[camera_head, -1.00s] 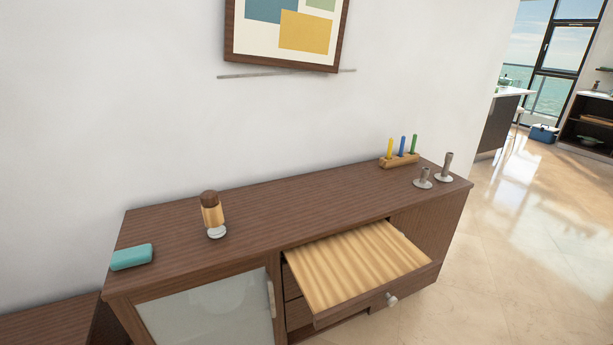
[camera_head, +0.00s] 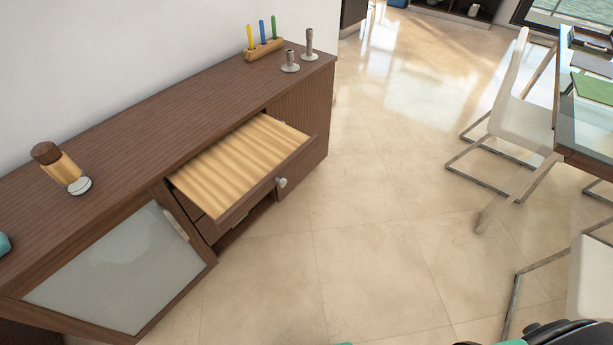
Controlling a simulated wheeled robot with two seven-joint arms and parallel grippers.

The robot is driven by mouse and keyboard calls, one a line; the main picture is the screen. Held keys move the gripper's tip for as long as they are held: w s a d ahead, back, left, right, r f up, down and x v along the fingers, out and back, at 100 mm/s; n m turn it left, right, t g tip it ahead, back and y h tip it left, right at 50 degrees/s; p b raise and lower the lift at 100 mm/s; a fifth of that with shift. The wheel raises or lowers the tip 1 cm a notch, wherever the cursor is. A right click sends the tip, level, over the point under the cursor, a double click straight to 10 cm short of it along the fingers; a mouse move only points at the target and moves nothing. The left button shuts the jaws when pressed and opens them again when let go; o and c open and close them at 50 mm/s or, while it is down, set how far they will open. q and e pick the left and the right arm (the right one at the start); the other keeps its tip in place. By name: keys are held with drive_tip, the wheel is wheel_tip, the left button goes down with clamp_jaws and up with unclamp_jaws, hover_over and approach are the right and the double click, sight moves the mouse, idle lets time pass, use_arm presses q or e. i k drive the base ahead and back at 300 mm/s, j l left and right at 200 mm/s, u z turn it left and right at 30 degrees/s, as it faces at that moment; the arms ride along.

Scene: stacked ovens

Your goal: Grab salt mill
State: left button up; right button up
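The likely salt mill (camera_head: 64,170) is a light wooden cylinder with a dark brown top and a whitish round base. It stands on the left part of the brown sideboard top (camera_head: 150,120), apart from the other items. A black and teal part of mine shows at the bottom right edge. Neither gripper can be made out in the head view, and nothing of mine is near the mill.
A drawer (camera_head: 240,165) with a pale ribbed inside stands open at the front. A frosted glass door (camera_head: 120,270) is left of it. Candle holders (camera_head: 289,62) and a block with colored candles (camera_head: 263,48) stand farther back. A white chair (camera_head: 520,115) is right; the middle floor is clear.

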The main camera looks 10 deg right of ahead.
sight(74, 180)
drive_tip(key=u, duration=1.35)
